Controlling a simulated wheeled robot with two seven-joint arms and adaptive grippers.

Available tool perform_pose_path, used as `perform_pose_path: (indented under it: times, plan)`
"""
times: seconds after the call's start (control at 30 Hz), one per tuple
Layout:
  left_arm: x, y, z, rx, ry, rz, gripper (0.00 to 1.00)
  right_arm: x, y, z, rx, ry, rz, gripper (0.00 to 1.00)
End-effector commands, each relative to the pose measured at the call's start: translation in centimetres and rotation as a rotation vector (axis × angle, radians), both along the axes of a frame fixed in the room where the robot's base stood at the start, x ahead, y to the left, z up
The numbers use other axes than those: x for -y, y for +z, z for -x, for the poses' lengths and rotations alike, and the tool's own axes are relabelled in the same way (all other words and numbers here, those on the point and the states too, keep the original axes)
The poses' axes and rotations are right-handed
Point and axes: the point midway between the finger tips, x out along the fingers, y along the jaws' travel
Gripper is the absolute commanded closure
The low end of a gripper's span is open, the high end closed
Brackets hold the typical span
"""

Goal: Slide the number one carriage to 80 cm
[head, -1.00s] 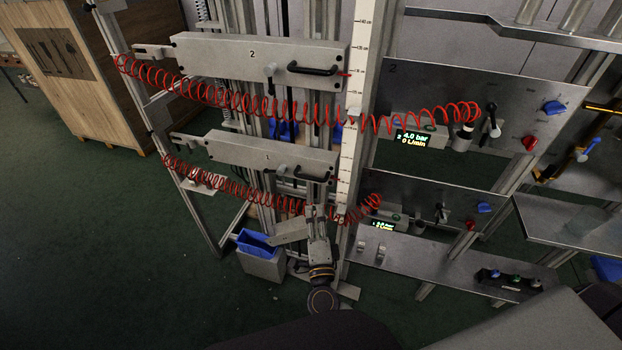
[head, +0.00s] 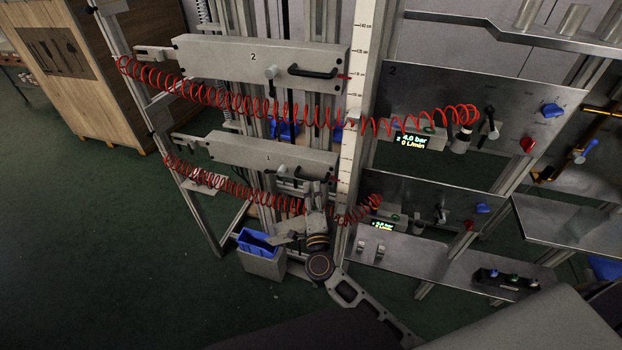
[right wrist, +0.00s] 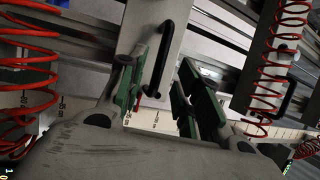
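The number one carriage (head: 240,152) is the lower grey plate marked 1 in the head view, with a lever at its front. Its black bar handle (right wrist: 160,60) shows in the right wrist view, with a small red pointer (right wrist: 138,102) close by. The upright white scale (head: 348,150) runs beside the carriage; its numbers there are too small to read. My right gripper (head: 315,190) is just below the handle in the head view. In the wrist view its green-padded fingers are open, one on each side of the handle, with gaps visible. My left gripper is out of view.
The number two carriage (head: 220,60) hangs above, with its own handle. Red coiled hoses (head: 230,185) cross in front of the rails. Control panels (head: 440,200) stand at right. A grey bin with blue lining (head: 262,258) is below left. Floor at left is clear.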

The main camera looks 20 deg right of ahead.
Motion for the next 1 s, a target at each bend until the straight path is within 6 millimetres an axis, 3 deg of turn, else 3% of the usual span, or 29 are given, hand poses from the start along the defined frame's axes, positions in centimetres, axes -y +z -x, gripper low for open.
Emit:
perform_pose_path:
  times: [0.5,1.0]
  plan:
    - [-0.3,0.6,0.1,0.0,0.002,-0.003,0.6,0.9,0.8,-4.5,0.001,0.0,0.001,0.66]
    - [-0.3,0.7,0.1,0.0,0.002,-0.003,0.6,1.1,0.9,-5.4,0.0,0.0,0.001,0.66]
